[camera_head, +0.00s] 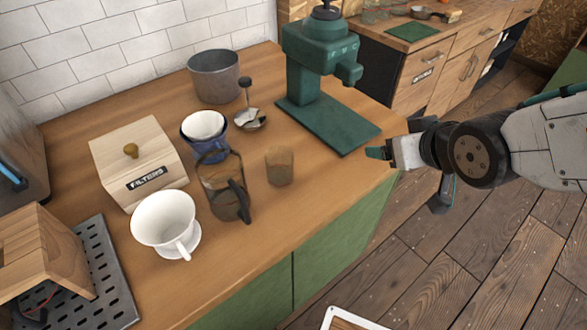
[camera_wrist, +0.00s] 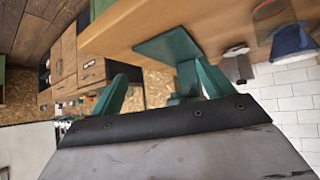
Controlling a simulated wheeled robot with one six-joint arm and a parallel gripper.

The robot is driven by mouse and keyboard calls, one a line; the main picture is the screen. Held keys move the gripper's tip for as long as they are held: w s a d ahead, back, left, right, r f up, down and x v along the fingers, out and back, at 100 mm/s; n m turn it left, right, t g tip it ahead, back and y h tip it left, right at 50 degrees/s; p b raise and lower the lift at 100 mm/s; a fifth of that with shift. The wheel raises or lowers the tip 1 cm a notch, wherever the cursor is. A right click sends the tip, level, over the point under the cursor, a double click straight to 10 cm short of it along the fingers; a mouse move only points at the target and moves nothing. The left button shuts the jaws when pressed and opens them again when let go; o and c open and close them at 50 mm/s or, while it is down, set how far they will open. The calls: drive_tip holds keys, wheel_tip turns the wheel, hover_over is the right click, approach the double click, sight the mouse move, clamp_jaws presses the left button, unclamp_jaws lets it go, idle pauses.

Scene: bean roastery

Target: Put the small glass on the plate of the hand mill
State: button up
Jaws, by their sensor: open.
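The small glass (camera_head: 279,166), a brownish see-through tumbler, stands upright and apart on the wooden counter, left of the mill's plate in the head view. The green hand mill (camera_head: 312,45) stands at the back of the counter. Its flat green plate (camera_head: 345,132) reaches toward the front edge and looks bare; it also shows in the wrist view (camera_wrist: 160,46). My gripper (camera_head: 408,178) is open and empty, to the right of the plate near the counter's edge. Its two teal fingers are spread in the wrist view (camera_wrist: 162,84).
A dark-handled glass jug (camera_head: 223,187) stands just left of the small glass. Further left are a white dripper (camera_head: 163,220), a blue-and-white cup (camera_head: 204,130) and a filters box (camera_head: 135,160). A metal pot (camera_head: 214,75) stands behind. Open floor lies right of the counter.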

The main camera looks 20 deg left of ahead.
drive_tip(key=s+a+f+n+y, duration=0.1)
drive_tip(key=s+a+y, duration=0.1)
drive_tip(key=a, duration=0.3)
drive_tip(key=s+a+f+n+y, duration=0.2)
drive_tip(key=a, duration=0.4)
drive_tip(key=n+g+y, duration=0.1)
drive_tip(key=y, duration=0.1)
approach(272, 153)
drive_tip(key=shift+w+a+f, duration=0.15)
drive_tip(key=shift+w+a, duration=0.2)
drive_tip(key=shift+w, duration=0.2)
drive_tip(key=shift+y, duration=0.3)
drive_tip(key=shift+s+f+x, duration=0.1)
drive_tip(key=shift+x, duration=1.2)
drive_tip(key=shift+s+f+x, duration=0.1)
drive_tip(key=shift+f+x, duration=0.05)
drive_tip(key=shift+x, duration=1.15)
drive_tip(key=shift+s+f+x, duration=0.1)
drive_tip(key=shift+x, duration=1.15)
drive_tip(key=c, duration=1.1)
drive_tip(key=shift+c, duration=0.5)
drive_tip(key=shift+r, duration=0.15)
